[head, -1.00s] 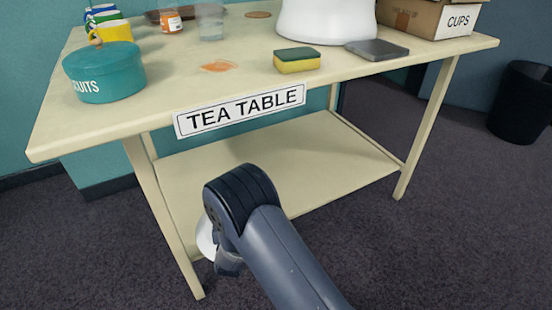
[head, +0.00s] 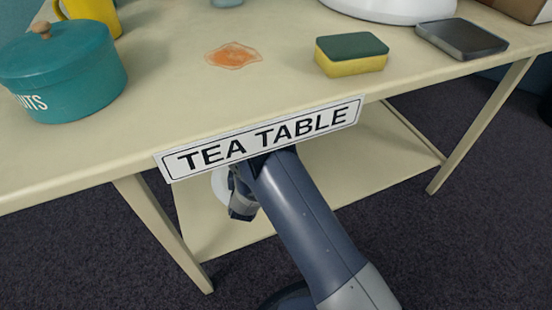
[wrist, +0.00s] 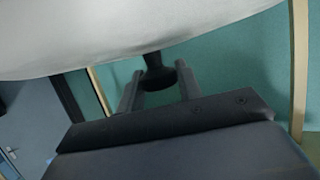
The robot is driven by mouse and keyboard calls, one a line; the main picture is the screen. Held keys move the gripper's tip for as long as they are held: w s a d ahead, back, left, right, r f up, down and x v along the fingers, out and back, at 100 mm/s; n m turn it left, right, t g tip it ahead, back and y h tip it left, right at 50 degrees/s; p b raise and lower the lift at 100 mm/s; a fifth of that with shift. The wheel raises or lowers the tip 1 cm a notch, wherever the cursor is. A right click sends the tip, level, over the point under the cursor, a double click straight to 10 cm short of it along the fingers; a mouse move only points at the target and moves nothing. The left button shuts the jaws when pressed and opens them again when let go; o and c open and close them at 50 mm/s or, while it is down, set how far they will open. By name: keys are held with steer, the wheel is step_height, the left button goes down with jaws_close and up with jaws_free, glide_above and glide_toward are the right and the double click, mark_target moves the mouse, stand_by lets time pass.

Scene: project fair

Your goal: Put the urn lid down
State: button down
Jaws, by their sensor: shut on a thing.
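The urn lid is white with a black knob (wrist: 158,73). In the wrist view the lid (wrist: 110,38) fills the top of the picture. My gripper (wrist: 159,92) is shut on the knob, one finger on each side. In the head view my gripper (head: 241,208) is below the tabletop, and a white edge of the lid (head: 219,186) shows at its left. The lid appears over the lower shelf (head: 335,180); whether it touches the shelf cannot be told. The white urn's base (head: 385,9) stands on the tea table (head: 275,85).
The "TEA TABLE" sign (head: 262,138) hangs from the front edge and hides part of my arm. On top are a teal biscuit tin (head: 65,75), an orange spill (head: 232,56), a sponge (head: 351,54) and a dark flat object (head: 462,38). Table legs (head: 165,230) flank the shelf.

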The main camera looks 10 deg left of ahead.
step_height(320, 180, down, 9)
steer(key=b, duration=0.3)
steer(key=shift+f, duration=0.1)
steer(key=c, duration=1)
jaws_free()
steer(key=p+v, duration=0.3)
steer(key=v, duration=0.9)
steer(key=shift+s, duration=0.1)
